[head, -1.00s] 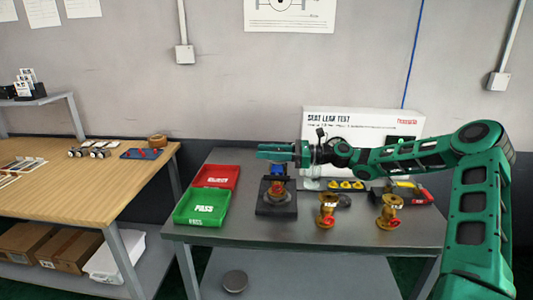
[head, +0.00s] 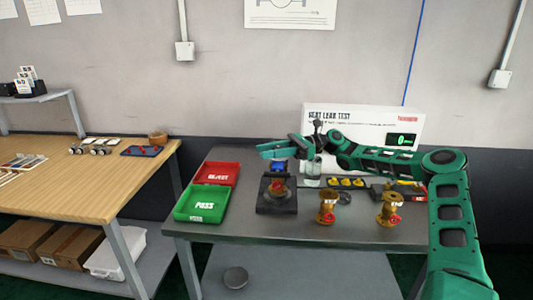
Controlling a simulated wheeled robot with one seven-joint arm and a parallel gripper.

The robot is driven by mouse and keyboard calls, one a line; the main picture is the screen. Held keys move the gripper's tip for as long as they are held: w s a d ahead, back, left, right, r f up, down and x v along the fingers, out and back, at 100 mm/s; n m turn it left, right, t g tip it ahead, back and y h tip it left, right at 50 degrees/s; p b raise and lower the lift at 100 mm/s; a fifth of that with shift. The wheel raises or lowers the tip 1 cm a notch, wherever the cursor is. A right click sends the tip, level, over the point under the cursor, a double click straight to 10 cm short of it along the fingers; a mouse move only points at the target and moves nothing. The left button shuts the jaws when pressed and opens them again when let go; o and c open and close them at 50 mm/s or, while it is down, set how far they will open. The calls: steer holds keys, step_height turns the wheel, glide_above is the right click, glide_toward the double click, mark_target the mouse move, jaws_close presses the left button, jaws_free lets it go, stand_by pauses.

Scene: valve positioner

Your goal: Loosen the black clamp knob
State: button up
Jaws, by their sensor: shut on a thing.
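My gripper (head: 272,150) is above the black test fixture (head: 277,208) on the grey bench. It is shut, seemingly on the black clamp knob, which I cannot make out behind the fingers. A blue part (head: 278,167) shows just below the gripper, at the top back of the fixture. A brass valve with red on it (head: 277,187) sits in the fixture.
A red tray (head: 218,173) and a green PASS tray (head: 203,204) lie left of the fixture. Two brass valves, one nearer (head: 326,208) and one farther right (head: 390,210), stand on the grey bench (head: 355,232). A white SEAT LEAK TEST box (head: 350,125) stands behind.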

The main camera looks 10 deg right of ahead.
steer(key=shift+w+d, duration=0.15)
steer(key=shift+w, duration=0.05)
steer(key=o, duration=0.9)
steer(key=shift+o, duration=0.8)
steer(key=shift+s, duration=0.1)
steer(key=w+d, duration=0.1)
steer(key=d, duration=0.9)
steer(key=shift+w+d, duration=0.15)
steer(key=shift+d, duration=0.25)
steer(key=shift+f, duration=0.1)
